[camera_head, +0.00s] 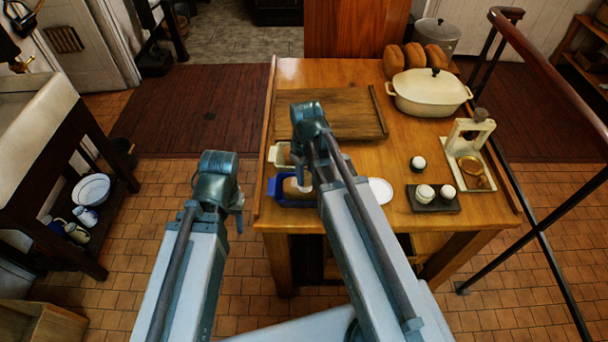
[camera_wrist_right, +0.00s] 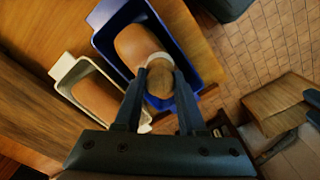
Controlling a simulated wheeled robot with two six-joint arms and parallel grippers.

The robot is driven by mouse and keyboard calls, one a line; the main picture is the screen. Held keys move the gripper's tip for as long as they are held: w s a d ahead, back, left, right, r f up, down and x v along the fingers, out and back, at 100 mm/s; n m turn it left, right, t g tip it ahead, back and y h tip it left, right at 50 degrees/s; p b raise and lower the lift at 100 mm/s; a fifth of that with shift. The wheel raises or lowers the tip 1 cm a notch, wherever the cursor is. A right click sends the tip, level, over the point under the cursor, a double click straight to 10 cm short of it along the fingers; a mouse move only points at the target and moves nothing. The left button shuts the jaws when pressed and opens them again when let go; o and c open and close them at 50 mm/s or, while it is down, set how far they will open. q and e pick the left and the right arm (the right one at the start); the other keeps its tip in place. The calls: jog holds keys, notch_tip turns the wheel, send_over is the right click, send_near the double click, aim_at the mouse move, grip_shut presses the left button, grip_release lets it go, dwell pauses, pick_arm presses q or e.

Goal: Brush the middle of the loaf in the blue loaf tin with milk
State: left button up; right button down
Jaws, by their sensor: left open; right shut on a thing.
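The blue loaf tin (camera_head: 273,189) is at the table's near left edge, partly hidden by my right arm. In the right wrist view the blue tin (camera_wrist_right: 201,48) holds a brown loaf (camera_wrist_right: 137,46). My right gripper (camera_wrist_right: 160,85) is shut on a brush (camera_wrist_right: 161,79), seen from above as a round brown handle with a pale ring. The brush is over the near part of the loaf; its tip is hidden, so contact is unclear. My left gripper (camera_head: 238,215) is open and empty, left of the table. A white round dish (camera_head: 380,190) is right of my right arm; its contents are unclear.
A cream loaf tin (camera_head: 272,155) with another loaf (camera_wrist_right: 96,98) stands beside the blue tin. A wooden board (camera_head: 335,115) lies behind.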

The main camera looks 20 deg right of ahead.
jog(key=shift+w+d, duration=0.3)
jog(key=shift+w, duration=0.65)
jog(key=shift+w+d, duration=0.25)
jog(key=shift+w, duration=0.65)
jog(key=shift+s+d, duration=0.3)
jog(key=shift+d, duration=0.5)
jog(key=shift+s, duration=0.1)
